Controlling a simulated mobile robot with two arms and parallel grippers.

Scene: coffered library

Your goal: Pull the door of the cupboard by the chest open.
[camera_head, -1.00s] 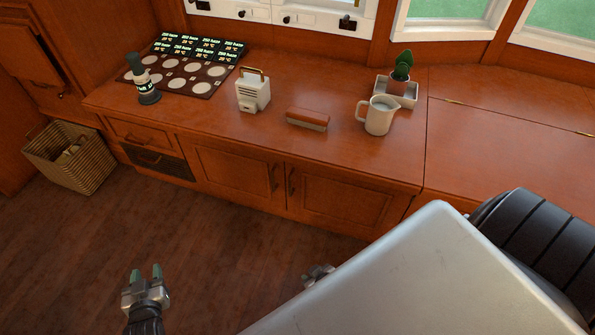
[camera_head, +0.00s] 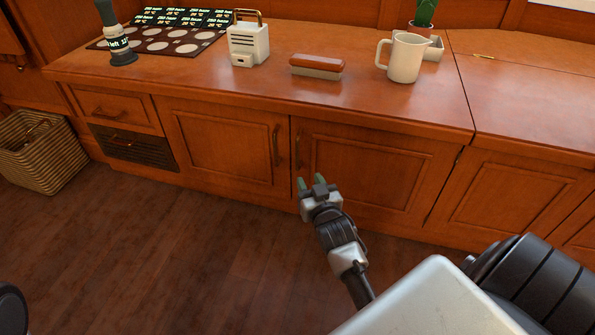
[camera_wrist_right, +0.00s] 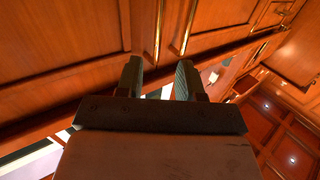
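The cupboard's right door (camera_head: 375,175), nearest the chest, is a framed reddish wood panel and is shut. Its upright bar handle (camera_head: 298,148) is at its upper left edge. The chest (camera_head: 525,105) adjoins on the right, with a brass hinge on its top. My right gripper (camera_head: 311,184) is open and empty, just below and in front of that handle. In the right wrist view, the gripper's two fingers (camera_wrist_right: 158,82) are apart with nothing between them, and two bar handles show beyond the tips. My left gripper is out of view.
The left cupboard door (camera_head: 225,145) is shut, its handle (camera_head: 276,145) close to the other. A basket (camera_head: 42,152) stands at left. The floor (camera_head: 180,255) in front is clear.

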